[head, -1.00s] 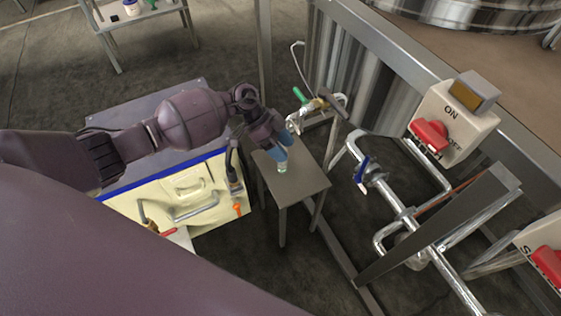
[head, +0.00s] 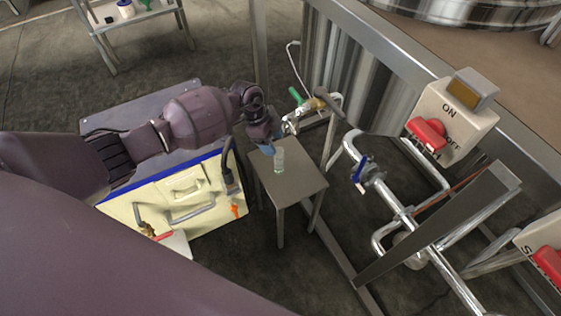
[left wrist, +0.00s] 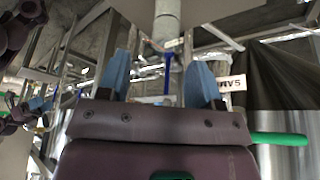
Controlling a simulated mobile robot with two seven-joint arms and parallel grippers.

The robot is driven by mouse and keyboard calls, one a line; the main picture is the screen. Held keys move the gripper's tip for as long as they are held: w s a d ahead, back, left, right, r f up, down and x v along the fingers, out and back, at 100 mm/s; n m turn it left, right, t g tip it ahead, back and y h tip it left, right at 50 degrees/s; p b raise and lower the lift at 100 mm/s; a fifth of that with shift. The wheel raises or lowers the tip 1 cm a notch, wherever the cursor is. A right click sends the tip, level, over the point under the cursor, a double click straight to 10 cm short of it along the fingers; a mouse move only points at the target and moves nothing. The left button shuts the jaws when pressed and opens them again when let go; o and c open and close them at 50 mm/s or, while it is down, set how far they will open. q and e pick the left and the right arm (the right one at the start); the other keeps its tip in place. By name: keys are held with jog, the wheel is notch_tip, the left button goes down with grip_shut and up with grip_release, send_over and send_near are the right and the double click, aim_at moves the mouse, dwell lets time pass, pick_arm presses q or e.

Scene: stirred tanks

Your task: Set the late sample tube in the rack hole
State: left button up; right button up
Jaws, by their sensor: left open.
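A small clear, pale-greenish sample tube (head: 279,160) stands upright on a small grey metal table (head: 302,186). I cannot read any marking on it. My left gripper (head: 267,148), with blue fingers, is just to the upper left of the tube and apart from it. In the left wrist view my left gripper (left wrist: 160,72) is open with nothing between its fingers. A pale upright cylinder, seemingly the tube (left wrist: 167,22), shows beyond the fingertips at the top. I cannot make out a rack with holes. My right gripper is not in view.
A green-handled valve (head: 297,96) and a tank lie just behind the small table. Pipes with a blue-handled valve (head: 360,170) and a switch box (head: 440,125) stand right. A cream panel (head: 185,200) is at left. A shelf with containers (head: 125,10) stands far back.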

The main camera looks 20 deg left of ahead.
aim_at(277, 149)
pick_arm(q)
jog(key=b+x, duration=0.1)
jog(key=x, duration=0.1)
jog(key=a+b+x, duration=0.1)
jog(key=x, duration=0.2)
jog(key=shift+f, duration=0.15)
jog(key=shift+w+d+f, duration=0.1)
jog(key=shift+w+f, duration=0.05)
jog(key=shift+r, duration=0.25)
grip_shut()
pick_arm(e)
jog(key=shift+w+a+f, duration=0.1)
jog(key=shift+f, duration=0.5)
